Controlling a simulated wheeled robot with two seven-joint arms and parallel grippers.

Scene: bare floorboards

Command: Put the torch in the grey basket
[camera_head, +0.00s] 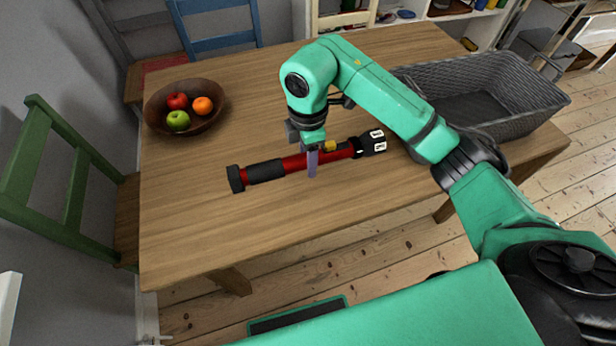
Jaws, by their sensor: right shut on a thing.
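The torch (292,163) is red and black, with a dark head at its right end. It is over the front middle of the wooden table (230,218); I cannot tell whether it touches the top. My right gripper (312,168) comes down from above and is shut around the torch's red middle. The grey basket (535,98) is a woven rectangular one at the table's right end. Its visible inside looks empty, and my right arm hides part of its left side. My left gripper is not in view.
A brown bowl (155,112) with a red apple, a green apple and an orange stands at the table's back left. A green chair (75,200) is at the left and a blue chair (222,42) at the back. The table's middle left is clear.

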